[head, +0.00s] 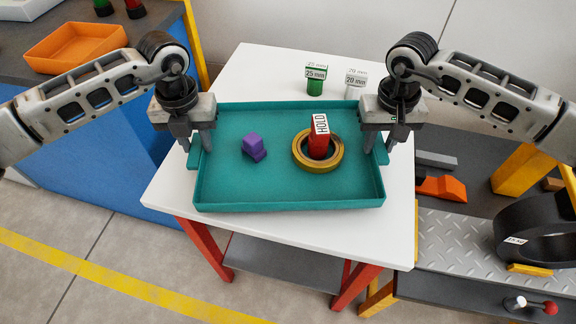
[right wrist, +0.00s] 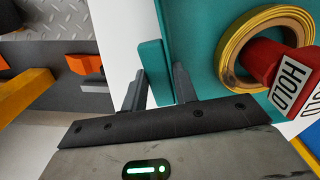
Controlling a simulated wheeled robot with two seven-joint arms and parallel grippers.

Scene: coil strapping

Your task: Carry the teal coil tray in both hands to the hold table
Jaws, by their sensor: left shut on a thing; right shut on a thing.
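The teal coil tray (head: 290,204) is over the white top of the table with red legs (head: 380,239); I cannot tell whether it touches the top. In it lie a purple block (head: 254,147) and a gold coil (head: 299,160) with a red HOLD marker (head: 319,144) standing at its middle. My left gripper (head: 197,148) is shut on the tray's left side. My right gripper (head: 378,150) is shut on the right side; in the right wrist view its fingers (right wrist: 157,90) close on a teal tab of the tray (right wrist: 152,70).
Green 25 mm (head: 315,86) and grey 20 mm (head: 354,88) labelled pieces stand behind the tray. A blue bench with an orange bin (head: 75,47) is at left. A strapping bench with a black coil (head: 535,231) is at right. Open floor lies at front left.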

